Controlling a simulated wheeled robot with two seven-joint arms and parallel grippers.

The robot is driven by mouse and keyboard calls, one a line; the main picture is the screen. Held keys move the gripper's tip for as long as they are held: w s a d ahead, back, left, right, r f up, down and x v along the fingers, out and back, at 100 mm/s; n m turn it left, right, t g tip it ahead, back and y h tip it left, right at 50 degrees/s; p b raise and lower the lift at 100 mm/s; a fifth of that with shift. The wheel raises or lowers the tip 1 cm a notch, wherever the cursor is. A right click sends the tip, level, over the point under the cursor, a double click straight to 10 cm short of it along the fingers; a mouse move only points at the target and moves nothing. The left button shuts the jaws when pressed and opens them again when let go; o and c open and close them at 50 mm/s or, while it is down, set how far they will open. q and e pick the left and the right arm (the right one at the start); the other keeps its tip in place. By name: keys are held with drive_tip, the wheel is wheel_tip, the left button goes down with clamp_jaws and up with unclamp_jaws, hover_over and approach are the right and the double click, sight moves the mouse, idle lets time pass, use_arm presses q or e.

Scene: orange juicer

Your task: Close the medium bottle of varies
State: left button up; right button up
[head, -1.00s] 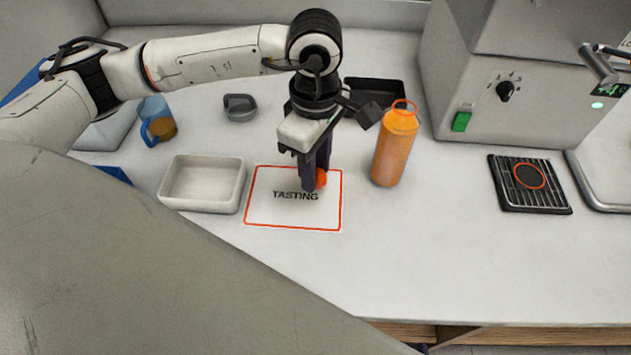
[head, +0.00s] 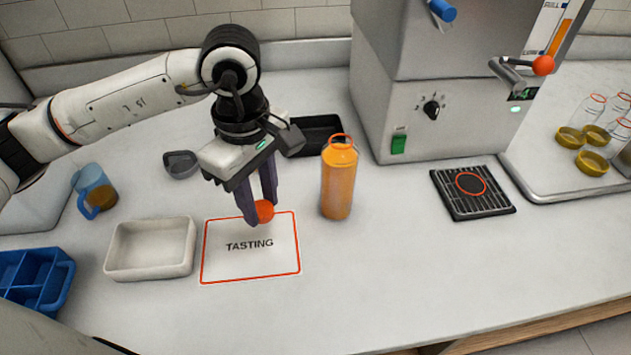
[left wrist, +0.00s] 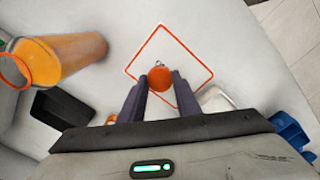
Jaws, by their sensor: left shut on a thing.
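The bottle (head: 337,188), filled with orange, stands upright on the counter with an orange ring at its neck and no cap on top. It also shows at the left of the left wrist view (left wrist: 68,56). My left gripper (head: 259,208) is shut on a round orange-red cap (head: 265,212), held between its fingertips to the left of the bottle and apart from it. The cap shows between the fingers in the left wrist view (left wrist: 160,77), over the white mat marked TASTING (head: 250,262). My right gripper is not in view.
A white tray (head: 113,268), a blue compartment box (head: 62,292) and a jug (head: 92,187) are at the left. A black tray (head: 315,124) lies behind the bottle. The juicer machine (head: 385,105) and black grate (head: 490,210) are at the right. The front counter is clear.

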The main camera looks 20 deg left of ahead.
use_arm(q)
drive_tip(key=m, duration=0.2)
drive_tip(key=s+m, duration=0.1)
drive_tip(key=m, duration=0.3)
drive_tip(key=shift+s+r+m, duration=0.15)
drive_tip(key=shift+s+m, duration=0.1)
drive_tip(key=shift+m, duration=0.15)
drive_tip(key=m, duration=0.2)
drive_tip(key=s+m, duration=0.1)
drive_tip(key=m, duration=0.5)
drive_tip(key=shift+s+a+r, duration=0.1)
drive_tip(key=shift+s+r, duration=0.05)
drive_tip(key=shift+s, duration=0.15)
